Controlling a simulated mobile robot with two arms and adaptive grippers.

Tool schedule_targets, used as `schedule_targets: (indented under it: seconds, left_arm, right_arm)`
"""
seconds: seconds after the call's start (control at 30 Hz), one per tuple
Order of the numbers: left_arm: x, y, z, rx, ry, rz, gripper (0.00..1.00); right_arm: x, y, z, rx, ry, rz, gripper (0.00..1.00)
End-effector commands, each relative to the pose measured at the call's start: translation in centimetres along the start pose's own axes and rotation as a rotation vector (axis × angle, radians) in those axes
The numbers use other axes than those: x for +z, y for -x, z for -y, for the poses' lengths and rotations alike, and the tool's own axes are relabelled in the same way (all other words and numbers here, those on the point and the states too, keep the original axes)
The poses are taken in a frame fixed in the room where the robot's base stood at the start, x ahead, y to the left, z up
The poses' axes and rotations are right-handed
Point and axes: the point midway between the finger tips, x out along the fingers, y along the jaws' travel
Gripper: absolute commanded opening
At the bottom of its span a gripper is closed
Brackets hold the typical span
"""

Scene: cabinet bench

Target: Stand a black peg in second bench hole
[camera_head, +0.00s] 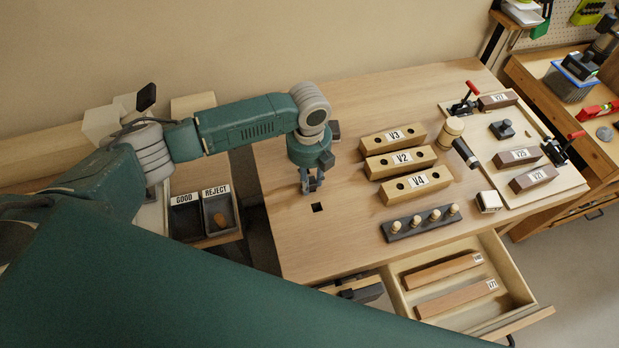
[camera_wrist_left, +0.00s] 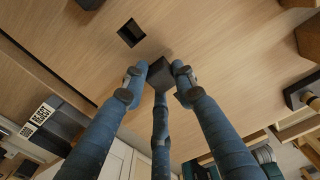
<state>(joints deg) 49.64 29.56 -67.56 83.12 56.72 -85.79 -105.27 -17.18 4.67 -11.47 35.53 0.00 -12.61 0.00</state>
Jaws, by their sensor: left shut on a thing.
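My left gripper (camera_head: 312,184) is over the left part of the wooden bench (camera_head: 285,240), fingers pointing down. In the left wrist view, its fingers (camera_wrist_left: 160,82) are shut on a dark block-like peg (camera_wrist_left: 159,72). A square dark hole (camera_head: 317,207) is in the bench top just in front of the gripper. It also shows in the left wrist view (camera_wrist_left: 131,33), up and left of the held peg and apart from it. Another dark square shape (camera_wrist_left: 88,4) is cut by the top edge there; I cannot tell whether it is a hole or a peg. My right gripper is not visible.
Wooden blocks V3 (camera_head: 393,137), V2 (camera_head: 400,162) and V4 (camera_head: 416,185) stand right of the gripper. A dark rack (camera_head: 421,223) with several light pegs is near the front edge. An open drawer (camera_head: 520,284) juts out below. GOOD and REJECT bins (camera_head: 203,216) are left.

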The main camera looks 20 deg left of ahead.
Motion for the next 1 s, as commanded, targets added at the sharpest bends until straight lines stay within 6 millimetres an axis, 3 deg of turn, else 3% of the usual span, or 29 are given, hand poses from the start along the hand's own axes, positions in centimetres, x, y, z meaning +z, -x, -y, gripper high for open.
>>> schedule_targets:
  seconds: [1.0]
  left_arm:
    - [0.00, -0.77, -0.03, 0.000, -0.001, 0.000, 0.00]
  right_arm:
    - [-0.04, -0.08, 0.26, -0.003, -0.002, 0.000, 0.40]
